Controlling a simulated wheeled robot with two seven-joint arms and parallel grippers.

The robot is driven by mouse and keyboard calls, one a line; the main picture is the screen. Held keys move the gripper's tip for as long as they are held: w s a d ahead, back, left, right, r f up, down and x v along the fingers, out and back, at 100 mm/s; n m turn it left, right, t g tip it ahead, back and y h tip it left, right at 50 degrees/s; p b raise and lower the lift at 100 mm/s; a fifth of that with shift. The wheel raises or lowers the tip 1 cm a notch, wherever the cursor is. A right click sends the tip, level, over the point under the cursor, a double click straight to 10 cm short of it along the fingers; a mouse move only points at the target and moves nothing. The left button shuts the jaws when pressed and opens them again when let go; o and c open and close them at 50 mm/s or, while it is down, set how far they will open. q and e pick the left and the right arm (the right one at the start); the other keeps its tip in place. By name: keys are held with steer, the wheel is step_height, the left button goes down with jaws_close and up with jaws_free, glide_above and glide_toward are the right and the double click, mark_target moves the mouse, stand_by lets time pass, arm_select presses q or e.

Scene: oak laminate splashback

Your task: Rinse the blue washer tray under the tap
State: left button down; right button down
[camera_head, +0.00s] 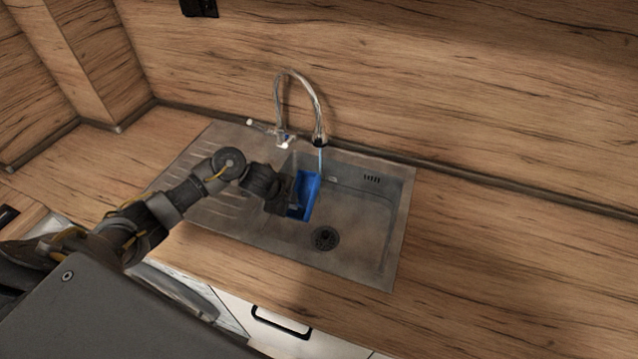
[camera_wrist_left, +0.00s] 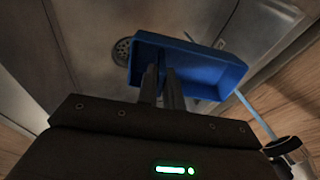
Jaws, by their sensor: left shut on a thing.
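The blue washer tray (camera_head: 308,191) is in my left gripper (camera_head: 291,195), over the left part of the sink basin in the head view. The gripper is shut on the tray's near wall. In the left wrist view the tray (camera_wrist_left: 192,66) is tilted, with the gripper fingers (camera_wrist_left: 162,80) on its edge. The tap (camera_head: 299,95) arches over the basin, and a thin bluish stream of water (camera_head: 320,160) runs from its spout down to the tray's far end. In the wrist view the stream (camera_wrist_left: 250,112) meets the tray's right end. My right gripper is not in view.
The steel sink (camera_head: 402,205) has a dark drain (camera_head: 325,237) in its basin floor and a ribbed drainboard (camera_head: 190,165) at left. Bare wooden worktop (camera_head: 480,265) lies to the right. A wooden splashback (camera_head: 450,90) stands behind the tap.

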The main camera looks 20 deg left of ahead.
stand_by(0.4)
arm_select(q)
steer(key=shift+s+a+r+p, duration=0.1)
steer(key=shift+s+r+p, duration=0.1)
steer(key=shift+r+p, duration=0.25)
steer(key=shift+s+a+r+p, duration=0.3)
steer(key=shift+s+r+p, duration=0.2)
steer(key=shift+s+p, duration=0.25)
steer(key=shift+s+a+r+p, duration=0.3)
steer(key=shift+s+r+p, duration=0.3)
steer(key=shift+p, duration=0.25)
steer(key=shift+s+a+r+p, duration=0.3)
steer(key=shift+s+r+p, duration=0.15)
steer(key=shift+s+p, duration=0.35)
